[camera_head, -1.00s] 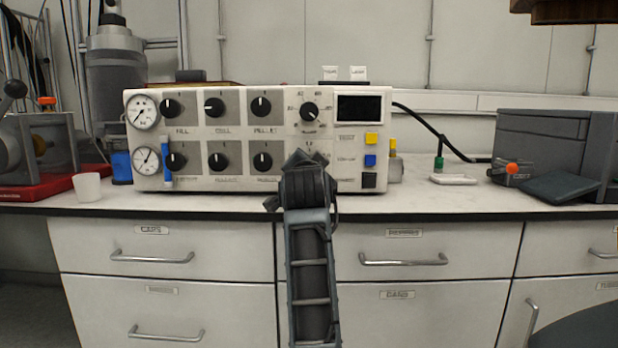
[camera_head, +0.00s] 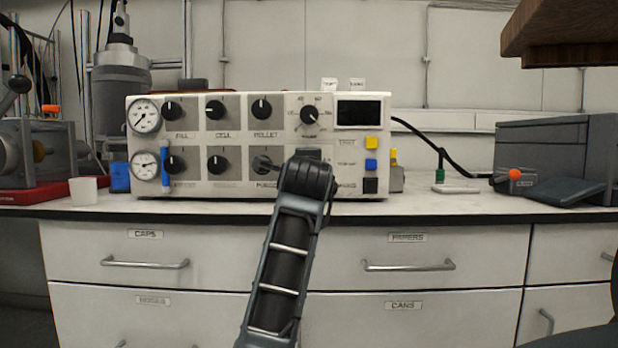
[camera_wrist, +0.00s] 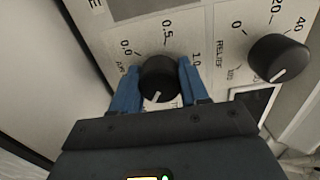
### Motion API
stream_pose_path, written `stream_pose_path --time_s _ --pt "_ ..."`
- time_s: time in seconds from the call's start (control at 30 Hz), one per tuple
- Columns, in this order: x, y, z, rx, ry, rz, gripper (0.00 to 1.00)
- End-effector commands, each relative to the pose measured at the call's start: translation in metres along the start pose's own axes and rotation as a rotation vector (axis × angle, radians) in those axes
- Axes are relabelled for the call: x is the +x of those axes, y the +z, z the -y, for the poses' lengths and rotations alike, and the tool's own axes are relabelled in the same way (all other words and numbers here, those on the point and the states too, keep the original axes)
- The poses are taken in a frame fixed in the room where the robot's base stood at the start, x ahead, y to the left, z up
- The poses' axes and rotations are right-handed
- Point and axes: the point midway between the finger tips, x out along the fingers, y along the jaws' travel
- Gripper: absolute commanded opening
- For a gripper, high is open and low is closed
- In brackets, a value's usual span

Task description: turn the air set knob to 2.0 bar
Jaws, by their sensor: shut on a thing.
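The air set knob (camera_wrist: 160,80) is black and sits on the white panel in the wrist view, with marks 0.0, 0.5 and 1.0 visible around its upper side. Its white pointer line points toward the bottom of the picture, away from 0.5; the marks there are hidden by my gripper. My gripper (camera_wrist: 158,70) is shut on this knob, one blue finger on each side. In the head view my arm covers the knob at the panel's lower right. Two round gauges are on the panel's left: an upper one (camera_head: 144,116) and a lower one (camera_head: 145,165), whose readings are too small to tell.
A relief knob (camera_wrist: 279,58) is close to the right of my gripper in the wrist view. Several other black knobs and a dark display (camera_head: 360,113) are on the panel. A white cup (camera_head: 83,190) stands on the bench at left. A brown overhead block (camera_head: 560,35) hangs at upper right.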

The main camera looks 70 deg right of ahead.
Motion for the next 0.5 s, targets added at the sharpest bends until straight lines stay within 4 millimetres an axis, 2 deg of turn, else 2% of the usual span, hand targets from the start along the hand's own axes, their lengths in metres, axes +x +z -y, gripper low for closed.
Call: stream_pose_path --time_s 0.03,0.5 --pt "0.0009 0.0019 -0.0060 0.022 0.010 0.004 0.14" --pt "0.0009 0.0024 -0.0034 0.135 0.009 0.004 0.14"
